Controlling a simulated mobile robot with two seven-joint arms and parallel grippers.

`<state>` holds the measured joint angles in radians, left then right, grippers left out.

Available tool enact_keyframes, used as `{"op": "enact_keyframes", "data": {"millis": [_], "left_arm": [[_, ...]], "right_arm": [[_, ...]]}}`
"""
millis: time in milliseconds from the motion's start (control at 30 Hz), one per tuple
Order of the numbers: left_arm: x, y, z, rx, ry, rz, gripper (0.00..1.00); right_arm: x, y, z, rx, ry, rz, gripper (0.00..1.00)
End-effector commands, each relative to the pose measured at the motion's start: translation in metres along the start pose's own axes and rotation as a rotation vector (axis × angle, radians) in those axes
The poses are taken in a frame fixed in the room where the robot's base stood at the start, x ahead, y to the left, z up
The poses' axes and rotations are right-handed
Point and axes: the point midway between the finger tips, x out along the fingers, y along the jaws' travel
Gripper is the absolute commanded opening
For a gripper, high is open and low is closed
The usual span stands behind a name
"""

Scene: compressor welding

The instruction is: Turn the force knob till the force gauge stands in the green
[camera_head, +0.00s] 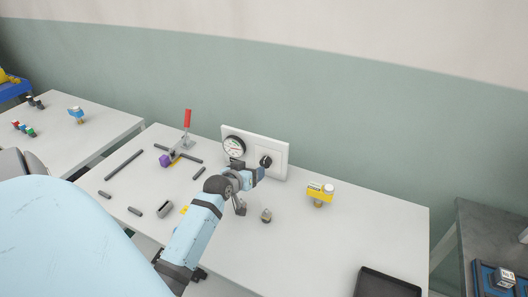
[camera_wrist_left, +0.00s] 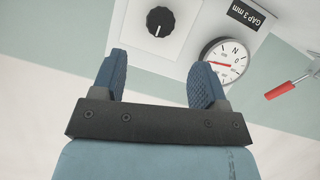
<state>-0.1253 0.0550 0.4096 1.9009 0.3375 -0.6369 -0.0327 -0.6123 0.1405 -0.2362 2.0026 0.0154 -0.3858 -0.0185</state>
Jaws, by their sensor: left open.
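The black force knob (camera_head: 266,161) sits on the white panel (camera_head: 283,152) at the back of the table. I cannot read where the needle stands against green. My left gripper (camera_head: 257,173) is open close in front of the knob. In the wrist view its fingers (camera_wrist_left: 160,65) are apart with nothing between them. My right gripper is not in view.
A red-handled toggle clamp (camera_head: 187,125) stands left of the panel. A yellow block (camera_head: 320,193) stands to the right, a small grey pointed piece (camera_head: 266,215) in front. Several dark rods and small parts lie on the left. A black tray (camera_head: 386,284) lies at the front right.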

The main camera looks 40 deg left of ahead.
Motion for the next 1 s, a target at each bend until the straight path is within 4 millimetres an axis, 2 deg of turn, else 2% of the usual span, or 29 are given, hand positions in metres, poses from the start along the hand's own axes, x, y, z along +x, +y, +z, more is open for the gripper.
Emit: {"op": "enact_keyframes", "data": {"millis": [33, 200, 400, 600, 867, 933, 1000], "left_arm": [[0.012, 0.0, -0.001, 0.0, 0.0, 0.0, 0.67], [0.049, 0.0, 0.0, 0.001, 0.0, 0.0, 0.67], [0.08, 0.001, 0.0, 0.001, -0.001, 0.001, 0.67], [0.093, 0.001, 0.0, 0.002, 0.0, 0.0, 0.67], [0.094, 0.001, 0.001, 0.002, 0.0, 0.0, 0.67], [0.094, 0.001, 0.001, 0.002, 0.0, 0.0, 0.56], [0.094, 0.001, 0.001, 0.002, 0.0, 0.0, 0.4]], "right_arm": [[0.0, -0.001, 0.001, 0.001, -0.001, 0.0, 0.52], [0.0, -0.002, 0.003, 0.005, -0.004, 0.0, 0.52], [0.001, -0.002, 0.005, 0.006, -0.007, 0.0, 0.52], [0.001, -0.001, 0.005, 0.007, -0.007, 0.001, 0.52], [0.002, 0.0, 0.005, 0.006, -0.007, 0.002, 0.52], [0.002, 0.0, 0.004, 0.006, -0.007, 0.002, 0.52], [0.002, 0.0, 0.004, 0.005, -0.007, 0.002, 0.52]]}}
